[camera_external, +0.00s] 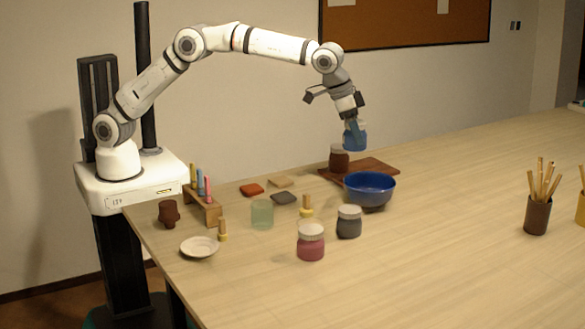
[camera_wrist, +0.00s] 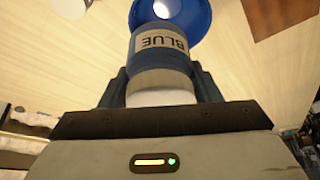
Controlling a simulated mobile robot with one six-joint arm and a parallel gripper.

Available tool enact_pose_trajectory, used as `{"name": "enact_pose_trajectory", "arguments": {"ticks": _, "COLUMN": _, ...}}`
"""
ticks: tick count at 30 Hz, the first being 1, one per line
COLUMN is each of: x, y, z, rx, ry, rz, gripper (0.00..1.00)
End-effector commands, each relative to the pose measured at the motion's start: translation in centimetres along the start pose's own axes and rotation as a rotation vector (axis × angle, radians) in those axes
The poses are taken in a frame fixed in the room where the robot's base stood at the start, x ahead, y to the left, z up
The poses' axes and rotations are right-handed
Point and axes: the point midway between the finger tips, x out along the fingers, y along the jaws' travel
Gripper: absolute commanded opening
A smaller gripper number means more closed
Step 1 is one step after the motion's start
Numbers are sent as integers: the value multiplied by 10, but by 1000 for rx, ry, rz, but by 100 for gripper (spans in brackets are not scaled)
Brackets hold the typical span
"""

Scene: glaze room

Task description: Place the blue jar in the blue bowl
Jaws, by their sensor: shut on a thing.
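The blue jar (camera_external: 354,137) is held in the air by my gripper (camera_external: 353,124), behind and a little to the left of the blue bowl. In the wrist view the jar (camera_wrist: 160,42) shows a label reading BLUE and a pale lid, with the fingers of my gripper (camera_wrist: 160,88) on both sides of it. The blue bowl (camera_external: 370,192) stands on the table, and nothing shows above its rim. Part of the bowl (camera_wrist: 198,18) shows beyond the jar in the wrist view; the jar hides the rest.
A brown jar (camera_external: 339,160) stands on a dark wooden board (camera_external: 374,165) behind the bowl. A dark grey jar (camera_external: 349,222) and a pink jar (camera_external: 311,243) stand in front. A brown pot of sticks (camera_external: 537,215) is at the right; table between is clear.

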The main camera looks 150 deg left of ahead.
Motion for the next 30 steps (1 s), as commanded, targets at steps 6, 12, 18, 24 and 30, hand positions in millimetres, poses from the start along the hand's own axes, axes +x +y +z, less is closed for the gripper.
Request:
{"name": "enact_pose_trajectory", "arguments": {"ticks": 6, "x": 6, "y": -28, "z": -4, "rx": -44, "ry": -1, "rz": -18, "gripper": 27}}
{"name": "enact_pose_trajectory", "arguments": {"ticks": 12, "x": 40, "y": -28, "z": 10, "rx": -45, "ry": -4, "rz": -19, "gripper": 27}}
{"name": "enact_pose_trajectory", "arguments": {"ticks": 18, "x": 57, "y": -28, "z": 16, "rx": -45, "ry": 1, "rz": -18, "gripper": 27}}
{"name": "enact_pose_trajectory", "arguments": {"ticks": 24, "x": 80, "y": -28, "z": 26, "rx": -44, "ry": -2, "rz": -18, "gripper": 27}}
{"name": "enact_pose_trajectory", "arguments": {"ticks": 30, "x": 90, "y": -27, "z": 30, "rx": -44, "ry": 2, "rz": -17, "gripper": 27}}
